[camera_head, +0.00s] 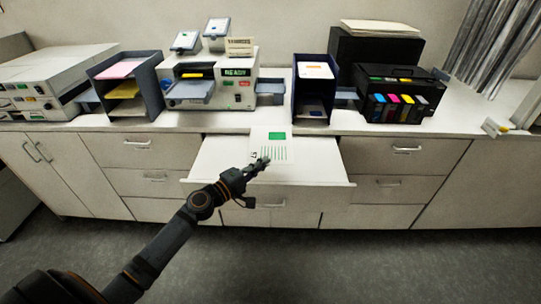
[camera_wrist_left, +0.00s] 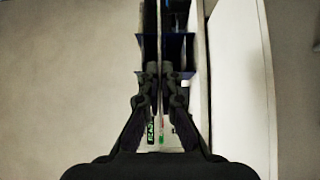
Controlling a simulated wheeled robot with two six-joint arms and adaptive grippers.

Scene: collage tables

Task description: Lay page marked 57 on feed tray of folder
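My left gripper (camera_head: 264,162) is shut on a white page (camera_head: 283,146) in front of the counter, above the pulled-out shelf. The page has a green block and green stripes; its small dark mark looks upside down and is hard to read. In the left wrist view the fingers (camera_wrist_left: 161,74) are close together, with the page (camera_wrist_left: 158,35) edge-on between them. The folder (camera_head: 239,93) is a white machine on the counter with a lit green READY display. Its grey feed tray (camera_head: 188,90) sticks out at the front left, apart from the page. My right gripper is out of view.
A dark sorter (camera_head: 147,75) with pink and yellow sheets stands left of the folder. Another dark sorter (camera_head: 313,98) stands to its right, then a black printer (camera_head: 405,104) with coloured cartridges. The pulled-out white shelf (camera_head: 215,160) juts out below the counter.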

